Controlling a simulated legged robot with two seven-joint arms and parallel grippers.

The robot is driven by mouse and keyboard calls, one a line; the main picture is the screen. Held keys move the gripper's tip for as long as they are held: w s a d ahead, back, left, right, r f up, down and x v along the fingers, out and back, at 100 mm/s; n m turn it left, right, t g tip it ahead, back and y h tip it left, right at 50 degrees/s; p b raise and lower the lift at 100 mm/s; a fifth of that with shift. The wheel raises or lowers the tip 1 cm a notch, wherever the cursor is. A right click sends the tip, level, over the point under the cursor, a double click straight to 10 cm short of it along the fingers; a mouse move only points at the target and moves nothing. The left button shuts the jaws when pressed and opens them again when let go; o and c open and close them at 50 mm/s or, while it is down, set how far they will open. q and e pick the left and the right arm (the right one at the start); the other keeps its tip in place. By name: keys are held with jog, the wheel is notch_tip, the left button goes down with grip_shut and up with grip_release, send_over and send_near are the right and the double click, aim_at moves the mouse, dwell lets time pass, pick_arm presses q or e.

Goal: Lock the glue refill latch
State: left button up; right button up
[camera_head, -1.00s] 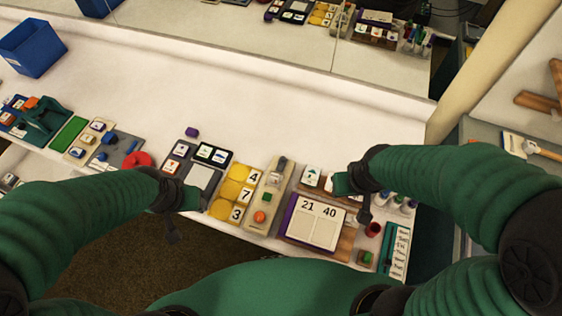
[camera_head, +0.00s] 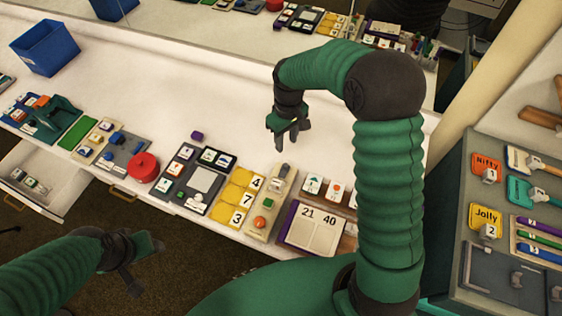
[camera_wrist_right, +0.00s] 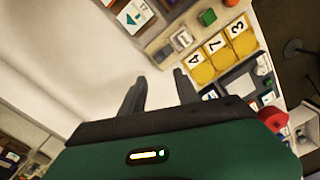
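No label that I can read names the glue refill latch. A beige panel (camera_head: 257,222) on the counter carries a small grey latch-like part (camera_head: 282,172) at its far end, with a green block and an orange-red knob nearer me. The grey part also shows in the right wrist view (camera_wrist_right: 181,40); its locked state is too small to tell. My right gripper (camera_head: 290,138) is open and empty above the counter, just beyond the panel's far end; its spread fingers show in the wrist view (camera_wrist_right: 158,88). My left gripper (camera_head: 143,264) hangs over the floor, apart from the counter.
Yellow number tiles (camera_head: 235,197) and a grey panel (camera_head: 192,180) lie left of the beige panel. A calendar board (camera_head: 312,228) lies right. A red round thing (camera_head: 143,167) and an open drawer (camera_head: 40,187) are further left.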

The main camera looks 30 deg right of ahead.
aim_at(286, 164)
notch_tip(286, 164, down, 13)
jog(key=shift+r, duration=0.15)
grip_shut()
dwell(1.4)
